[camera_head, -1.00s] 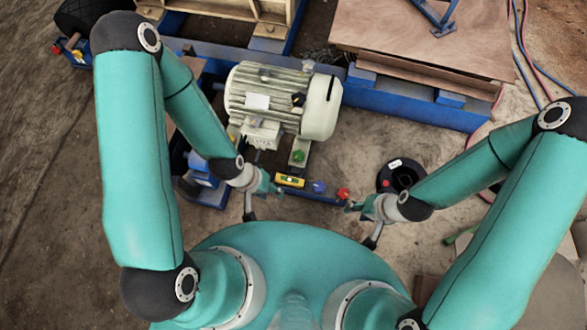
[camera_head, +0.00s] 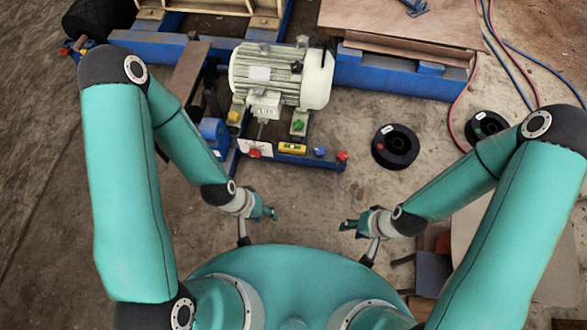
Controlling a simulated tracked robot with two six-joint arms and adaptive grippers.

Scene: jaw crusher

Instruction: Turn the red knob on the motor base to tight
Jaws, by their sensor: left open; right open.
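The cream electric motor (camera_head: 280,75) stands on a blue motor base (camera_head: 325,164). A red knob (camera_head: 342,155) is at the right end of the base's front rail. Another red knob (camera_head: 254,153) is towards the left end, by a white plate. How tight either is cannot be told. My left gripper (camera_head: 256,226) is open and empty, below the left red knob and apart from the base. My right gripper (camera_head: 359,241) is open and empty, below the right red knob and apart from it.
A yellow level (camera_head: 292,147) and a blue knob (camera_head: 319,152) sit along the front rail. A green knob (camera_head: 298,125) is behind it. Black spools (camera_head: 394,147) lie on the floor at right. Bare ground lies between my grippers and the base.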

